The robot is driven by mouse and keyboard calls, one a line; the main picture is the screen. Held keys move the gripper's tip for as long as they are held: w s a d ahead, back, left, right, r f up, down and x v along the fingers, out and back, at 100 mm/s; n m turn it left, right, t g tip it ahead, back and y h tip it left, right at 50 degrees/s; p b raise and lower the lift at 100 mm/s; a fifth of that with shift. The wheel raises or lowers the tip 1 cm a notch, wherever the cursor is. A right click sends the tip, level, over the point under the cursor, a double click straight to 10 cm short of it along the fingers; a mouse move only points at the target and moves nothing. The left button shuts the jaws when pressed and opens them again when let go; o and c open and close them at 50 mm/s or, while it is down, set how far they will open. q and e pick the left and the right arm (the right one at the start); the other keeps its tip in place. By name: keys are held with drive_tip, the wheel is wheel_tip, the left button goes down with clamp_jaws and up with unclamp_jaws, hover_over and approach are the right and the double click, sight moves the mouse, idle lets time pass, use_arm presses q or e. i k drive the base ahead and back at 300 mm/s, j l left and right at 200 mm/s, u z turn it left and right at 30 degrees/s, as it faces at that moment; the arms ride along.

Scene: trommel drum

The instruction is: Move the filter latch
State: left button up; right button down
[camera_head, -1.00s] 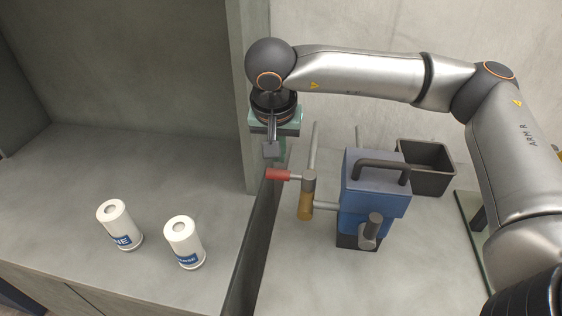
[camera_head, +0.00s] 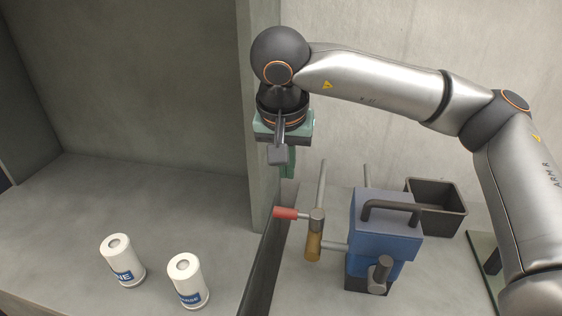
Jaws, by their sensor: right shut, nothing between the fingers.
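A blue machine (camera_head: 386,230) with a dark carrying handle stands on the right-hand counter. A lever with a red grip (camera_head: 286,212) sticks out to its left, joined to a grey and brass-coloured fitting (camera_head: 315,238). No part is labelled as the filter latch, so I cannot tell which part it is. My right gripper (camera_head: 290,174) hangs from the wrist above and behind the red grip, with green fingers pointing down. It looks shut and empty, apart from the lever. The wrist partly hides the fingers. My left gripper is not in view.
Two white labelled canisters, a left one (camera_head: 122,261) and a right one (camera_head: 187,281), stand on the left counter. A dark upright divider (camera_head: 268,262) runs between the counters. An open dark bin (camera_head: 440,222) sits behind the machine. A concrete pillar edge (camera_head: 262,205) is close to my gripper.

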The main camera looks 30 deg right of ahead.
sight(378, 275)
drive_tip(key=k, duration=1)
